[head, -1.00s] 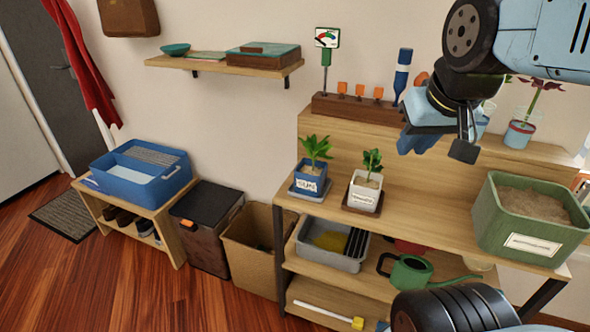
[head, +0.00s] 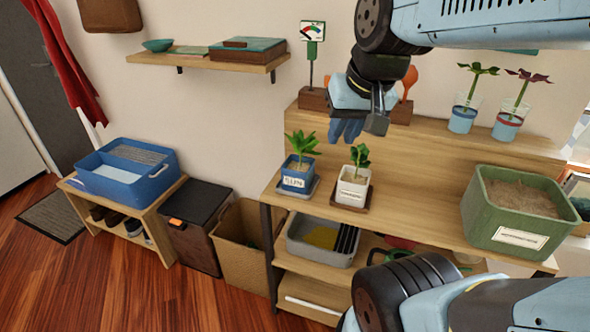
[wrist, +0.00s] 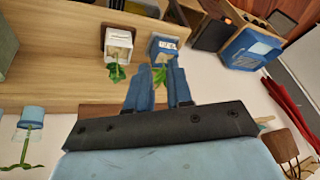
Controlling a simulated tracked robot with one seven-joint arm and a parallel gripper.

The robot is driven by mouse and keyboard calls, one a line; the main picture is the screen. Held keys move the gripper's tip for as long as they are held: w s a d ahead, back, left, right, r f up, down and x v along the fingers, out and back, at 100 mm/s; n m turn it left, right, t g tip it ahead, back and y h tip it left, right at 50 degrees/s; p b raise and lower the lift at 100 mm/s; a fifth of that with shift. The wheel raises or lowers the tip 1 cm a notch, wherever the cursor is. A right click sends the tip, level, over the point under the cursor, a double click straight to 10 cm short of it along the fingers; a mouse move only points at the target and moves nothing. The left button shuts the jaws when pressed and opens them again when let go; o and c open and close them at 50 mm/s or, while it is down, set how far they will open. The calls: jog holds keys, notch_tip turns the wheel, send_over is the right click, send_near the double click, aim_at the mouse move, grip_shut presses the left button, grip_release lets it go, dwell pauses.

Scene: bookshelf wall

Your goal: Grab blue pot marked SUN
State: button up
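The blue pot marked SUN (head: 295,181) stands upright on a blue-grey saucer on the wooden bench, with a leafy green plant in it. In the wrist view the blue pot (wrist: 163,47) lies just beyond the fingertips, with its leaves showing between them. My gripper (head: 347,132) is in the air, above and to the right of the blue pot in the head view. Its two blue fingers (wrist: 160,72) are apart, with no object gripped. The pot and the fingers do not touch.
A white pot with a plant (head: 351,188) stands close to the right of the blue pot on a brown saucer. A green planter of soil (head: 515,225) is at the bench's right. Two glasses with cuttings (head: 462,118) stand on the raised back shelf.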

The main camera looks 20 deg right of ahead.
jog(key=w+a+f+m+g+y, duration=0.1)
jog(key=w+f+m+g+y, duration=0.25)
jog(key=w+f+m, duration=0.2)
jog(key=m+t+y, duration=0.7)
jog(key=m, duration=1.1)
send_near(300, 157)
jog(key=shift+m+g+h, duration=0.25)
jog(key=shift+w+r+x, duration=0.1)
jog(key=shift+r+x, duration=0.05)
jog(key=shift+x, duration=2.4)
jog(key=shift+w+r+x, duration=0.1)
jog(key=shift+x, duration=2.4)
jog(key=shift+c, duration=0.4)
grip_shut()
